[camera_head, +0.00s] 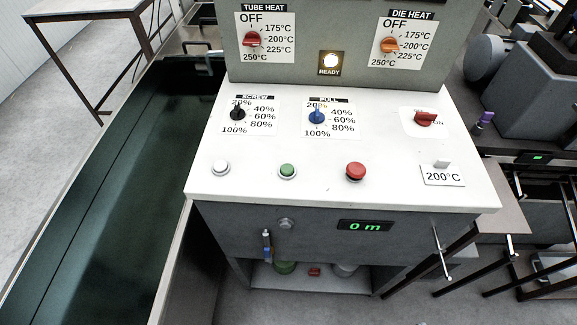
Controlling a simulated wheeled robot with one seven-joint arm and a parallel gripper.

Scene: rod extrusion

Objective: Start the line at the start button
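The sloped white control panel (320,185) fills the middle of the head view. It bears a white button (221,168) at left, a green button (287,171) in the middle and a red button (355,171) to the right. No label on them is readable, so I cannot tell by text which is the start button; the green one stands out by colour. Above them are a black SCREW knob (237,115) and a blue PULL knob (317,116). The READY lamp (330,60) is lit. The display (365,226) reads 0 m. My gripper is not in view.
Red TUBE HEAT (252,40) and orange DIE HEAT (389,45) knobs sit above, a red switch (425,118) at right. A 200°C card (442,176) stands at the panel's right. A dark green trough (120,190) runs along the left. Metal rods stick out at lower right.

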